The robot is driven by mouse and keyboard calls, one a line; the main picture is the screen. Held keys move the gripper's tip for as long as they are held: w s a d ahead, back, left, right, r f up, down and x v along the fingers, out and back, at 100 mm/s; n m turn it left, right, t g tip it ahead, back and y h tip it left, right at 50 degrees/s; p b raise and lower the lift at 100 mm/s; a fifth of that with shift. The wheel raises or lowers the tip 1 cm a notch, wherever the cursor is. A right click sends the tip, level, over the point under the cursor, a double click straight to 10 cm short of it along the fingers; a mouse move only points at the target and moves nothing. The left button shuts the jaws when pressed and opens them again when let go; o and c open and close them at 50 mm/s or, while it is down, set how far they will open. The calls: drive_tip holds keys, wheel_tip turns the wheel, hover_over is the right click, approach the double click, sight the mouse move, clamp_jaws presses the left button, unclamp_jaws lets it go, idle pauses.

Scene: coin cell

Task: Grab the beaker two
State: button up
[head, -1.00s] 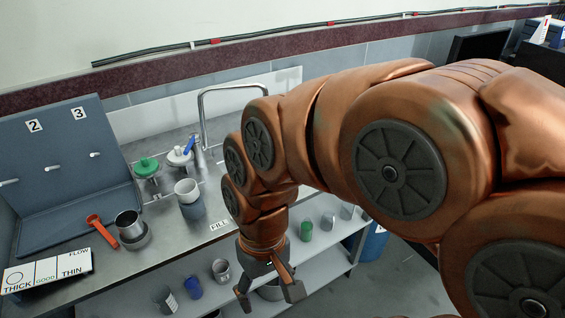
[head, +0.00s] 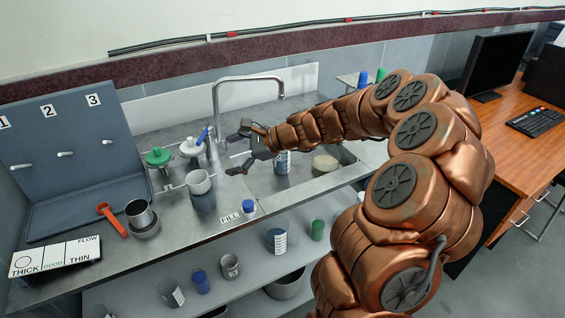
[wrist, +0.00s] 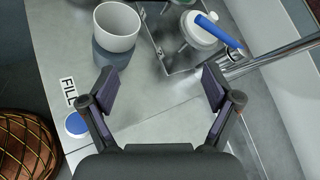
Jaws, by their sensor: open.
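No vessel here carries a readable "two" label, so I cannot tell which one is beaker two. A white cup (head: 199,182) sits on a grey-blue base (head: 204,202) on the bench; the cup also shows at the upper left of the wrist view (wrist: 117,26). A metal beaker (head: 139,213) stands further left on a round metal base. My gripper (head: 238,154) is open and empty above the bench by the sink, to the right of the white cup and apart from it. In the wrist view, the cup lies beyond the spread fingers (wrist: 160,88).
Green-lidded (head: 158,157) and white-lidded (head: 191,147) vessels stand behind the cup, near the tap (head: 216,105). A red-orange scoop (head: 112,219) lies left. A numbered board (head: 75,140) stands at the back left. Several containers fill the lower shelf.

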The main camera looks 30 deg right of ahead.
drive_tip(key=w+d+f+m+t+h, duration=0.25)
drive_tip(key=d+f+m, duration=0.2)
drive_tip(key=d, duration=0.65)
drive_tip(key=m+t+h, duration=0.2)
drive_tip(key=m, duration=0.5)
approach(288, 152)
drive_tip(key=r+x, duration=0.1)
drive_tip(key=x, duration=0.7)
drive_tip(key=f+x, duration=0.1)
drive_tip(key=x, duration=0.3)
drive_tip(key=shift+s, duration=0.2)
drive_tip(key=shift+w+a+f+p, duration=0.1)
drive_tip(key=shift+w+p, duration=0.05)
drive_tip(key=shift+w, duration=0.2)
drive_tip(key=shift+w+a+f+p, duration=0.1)
drive_tip(key=shift+w+p, duration=0.05)
drive_tip(key=shift+w, duration=0.2)
drive_tip(key=c, duration=1.4)
